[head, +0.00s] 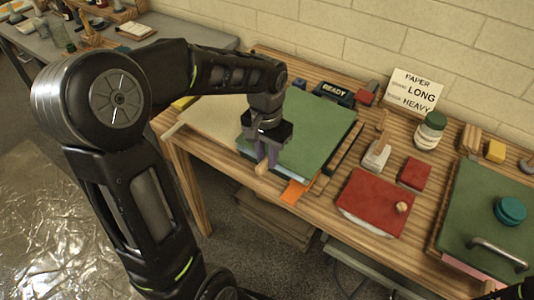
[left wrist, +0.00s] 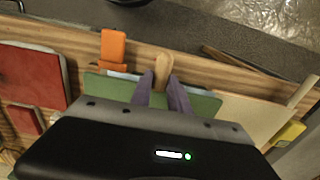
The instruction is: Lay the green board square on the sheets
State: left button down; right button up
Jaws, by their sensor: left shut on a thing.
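The green board (head: 318,130) lies roughly flat at the near edge of the table, over pale and bluish sheets (head: 287,176) whose edges show under its near side. In the left wrist view the board (left wrist: 206,105) shows on both sides of my fingers. My left gripper (head: 264,158) is over the board's near left part. Its purple fingers (left wrist: 162,92) are shut on a wooden tab-like handle (left wrist: 163,66) that seems to belong to the board. My gripper hides part of the board's left side. I cannot tell whether the board touches the sheets all over.
An orange tab (head: 293,192) sticks out at the near edge. A cream sheet (head: 212,118) lies left. A dark bar (head: 344,147) and a red board (head: 374,200) lie right. Another green board (head: 478,200) is at far right.

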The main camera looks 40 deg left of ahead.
pick_arm(q)
jog(key=shift+f+b, duration=0.65)
jog(key=shift+f, duration=0.45)
jog(key=c, duration=0.7)
grip_release()
jog(key=shift+r+p, duration=2.65)
jog(key=shift+r, duration=0.85)
